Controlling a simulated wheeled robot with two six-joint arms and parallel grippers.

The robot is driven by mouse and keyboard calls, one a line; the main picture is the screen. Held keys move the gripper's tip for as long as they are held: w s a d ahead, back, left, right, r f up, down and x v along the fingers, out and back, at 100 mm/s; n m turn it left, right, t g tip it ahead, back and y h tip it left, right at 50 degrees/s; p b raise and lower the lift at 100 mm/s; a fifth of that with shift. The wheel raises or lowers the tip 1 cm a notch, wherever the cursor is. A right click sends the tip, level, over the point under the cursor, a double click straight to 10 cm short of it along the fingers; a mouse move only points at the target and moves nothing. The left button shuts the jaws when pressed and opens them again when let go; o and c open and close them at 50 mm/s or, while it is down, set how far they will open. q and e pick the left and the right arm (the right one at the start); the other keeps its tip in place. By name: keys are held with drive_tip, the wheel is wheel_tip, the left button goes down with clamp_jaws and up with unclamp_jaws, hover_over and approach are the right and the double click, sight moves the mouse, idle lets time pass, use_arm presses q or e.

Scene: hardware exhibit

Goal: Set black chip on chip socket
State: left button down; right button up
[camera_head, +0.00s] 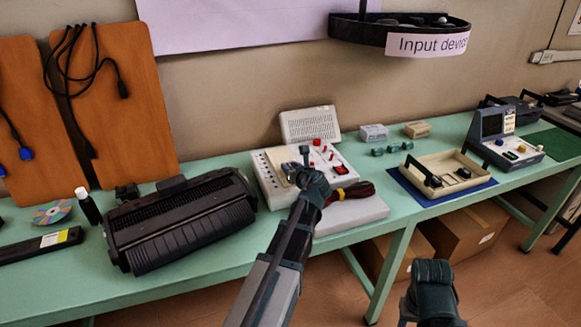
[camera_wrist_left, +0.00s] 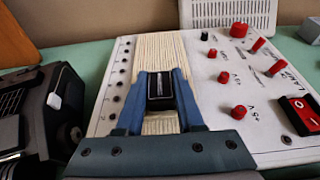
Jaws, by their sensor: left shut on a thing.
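My left gripper (camera_head: 294,175) is over the white electronics trainer board on the bench. In the left wrist view, its blue fingers (camera_wrist_left: 160,92) are shut on the small black chip (camera_wrist_left: 160,84), which has a pale mark on top. Behind and under the chip is a cream ribbed panel (camera_wrist_left: 158,48), which looks like the chip socket. I cannot tell whether the chip touches it. In the head view the gripper largely hides the chip and panel. My right gripper (camera_head: 432,278) hangs in front of the bench, and its jaw opening does not show clearly.
The trainer board (camera_head: 264,180) has red and black knobs and a red switch (camera_wrist_left: 303,113) to the right. A black printer-like machine (camera_head: 180,225) stands close on the left. A beige tray (camera_head: 445,180) is farther right.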

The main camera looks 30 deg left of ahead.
use_arm(q)
drive_tip(key=c, duration=0.8)
unclamp_jaws()
drive_tip(key=shift+p+v, duration=1.95)
drive_tip(key=shift+v, duration=3.6)
use_arm(e)
wheel_tip(320, 180, up, 4)
drive_tip(key=shift+f, duration=0.15)
use_arm(q)
drive_tip(key=shift+f, duration=0.1)
use_arm(e)
drive_tip(key=shift+d, duration=0.1)
